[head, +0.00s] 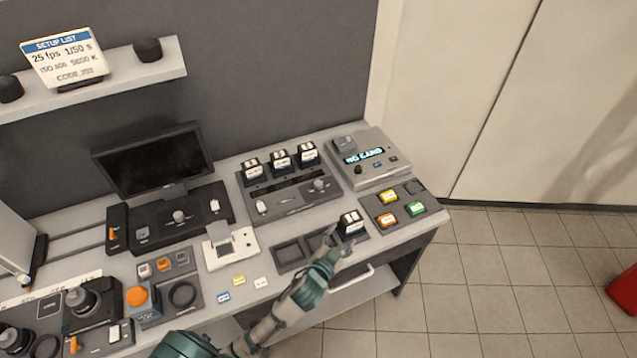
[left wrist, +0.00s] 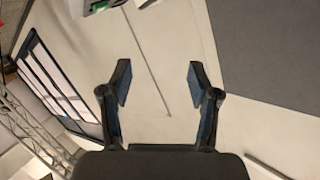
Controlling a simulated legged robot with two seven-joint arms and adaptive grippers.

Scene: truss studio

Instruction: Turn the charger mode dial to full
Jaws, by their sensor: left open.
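The charger (head: 290,202) is a dark grey unit on the bench, with several batteries (head: 280,158) standing in a row along its back. A round grey dial (head: 319,185) sits on its right front; its setting is too small to read. A light knob or switch (head: 262,207) is on its left front. My left gripper (head: 339,240) is open and empty, in front of the charger and apart from the dial. It also shows in the left wrist view (left wrist: 158,78), with its fingers spread and nothing between them. The charger is not in that view. My right gripper is not in view.
A dark tray (head: 290,254) lies in front of the charger, with a battery (head: 350,222) at its right, close by my left gripper. A grey device with a lit display (head: 364,156) and coloured buttons (head: 389,196) are to the right. A monitor (head: 152,160) stands left.

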